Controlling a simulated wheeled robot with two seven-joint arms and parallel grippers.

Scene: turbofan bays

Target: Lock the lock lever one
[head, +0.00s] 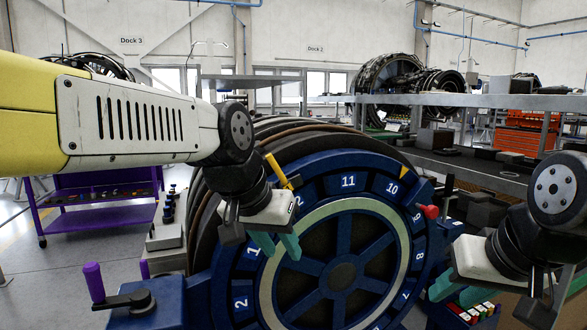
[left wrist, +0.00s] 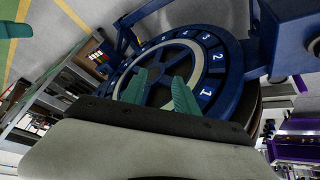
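The blue numbered ring (head: 348,183) on the engine front faces me, with a spoked wheel (head: 343,277) inside it. A yellow-handled lever (head: 277,170) stands at its upper left, tilted, just above my left gripper. A red-knobbed lever (head: 430,212) sits on its right side. I cannot tell which is lock lever one. My left gripper (head: 277,245) is open and empty in front of the ring's upper left; its teal fingers also show apart in the left wrist view (left wrist: 160,92). My right gripper (head: 508,286) appears open and empty at the lower right.
A purple-handled crank (head: 124,298) stands on a blue block at the lower left. A purple cart (head: 100,205) is behind it. Grey benches (head: 480,102) with engine parts are at the back right. Coloured blocks (head: 475,312) lie below my right gripper.

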